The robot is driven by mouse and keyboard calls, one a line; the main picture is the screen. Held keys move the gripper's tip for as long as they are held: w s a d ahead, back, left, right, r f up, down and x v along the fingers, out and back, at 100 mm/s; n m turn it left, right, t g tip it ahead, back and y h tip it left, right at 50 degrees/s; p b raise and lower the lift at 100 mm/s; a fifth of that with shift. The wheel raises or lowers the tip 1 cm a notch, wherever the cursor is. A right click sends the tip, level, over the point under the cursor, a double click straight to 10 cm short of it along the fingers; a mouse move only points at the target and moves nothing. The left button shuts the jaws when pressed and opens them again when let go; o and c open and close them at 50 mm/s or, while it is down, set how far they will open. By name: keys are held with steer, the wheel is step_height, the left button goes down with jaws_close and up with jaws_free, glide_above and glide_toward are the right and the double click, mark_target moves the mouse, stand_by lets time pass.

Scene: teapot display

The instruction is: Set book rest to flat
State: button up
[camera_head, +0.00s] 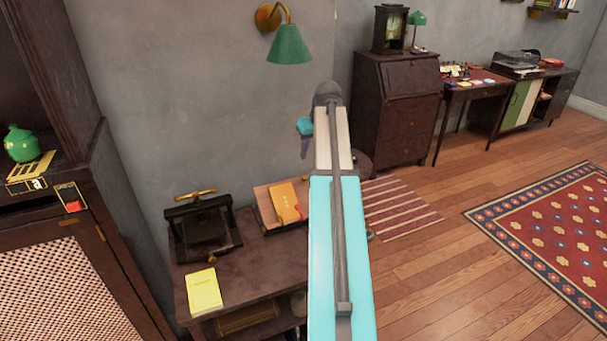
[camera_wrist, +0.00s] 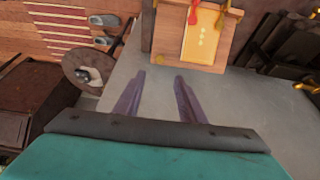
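The book rest (camera_head: 264,211) is a wooden board on the dark side table, against the grey wall. An orange-yellow book (camera_head: 285,201) lies on it. In the wrist view the book rest (camera_wrist: 165,32) is at the top middle, with the book (camera_wrist: 201,35) and red ribbons on it. The board looks sloped, but its exact angle is hard to tell. My gripper (camera_head: 305,143) is mostly hidden behind my arm in the head view. In the wrist view my gripper (camera_wrist: 158,85) has two purple fingers spread apart with nothing between them, clear of the book rest.
A dark press with a brass handle (camera_head: 196,194) and a yellow pad (camera_head: 204,291) share the side table (camera_head: 250,275), left of the book rest. A green wall lamp (camera_head: 289,45) hangs above. A round stool (camera_wrist: 80,62) stands near. Open floor lies right.

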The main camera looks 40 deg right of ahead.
mark_target(305, 176)
steer(key=shift+f, duration=0.15)
steer(key=shift+p+x, duration=1.3)
steer(key=shift+x, duration=5.45)
steer(key=shift+a, duration=0.1)
jaws_close()
